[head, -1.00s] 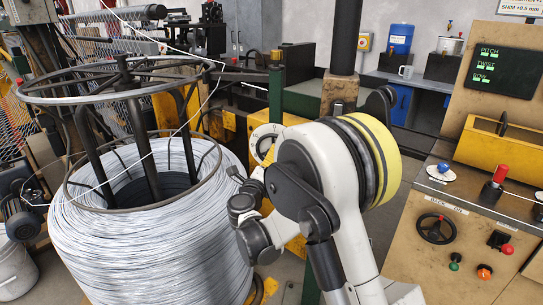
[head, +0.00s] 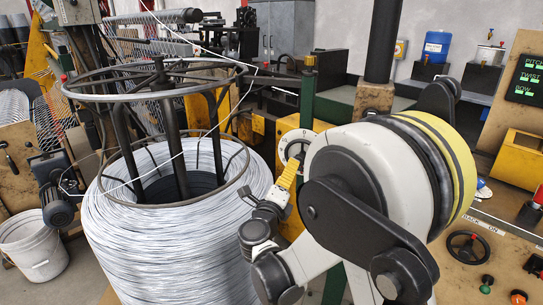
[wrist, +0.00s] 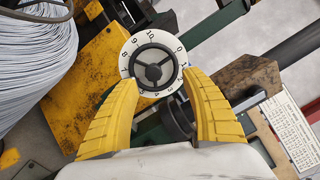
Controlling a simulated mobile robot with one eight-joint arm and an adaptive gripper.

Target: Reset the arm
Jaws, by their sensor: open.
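Beyond the fingertips is a white numbered dial (wrist: 174,50) with a black three-spoke hub. I cannot tell whether the fingers touch it. In the head view my arm is folded in the middle right, large and near the camera. A yellow finger of my gripper (head: 288,180) shows just below the dial (head: 284,147), and the arm hides part of the gripper.
A large coil of pale wire (head: 180,245) on a round metal stand is left of my arm. A grey bucket (head: 33,245) stands on the floor at far left. On the right, a control panel carries a black handwheel (head: 468,249). A blue container (head: 437,46) is at the back.

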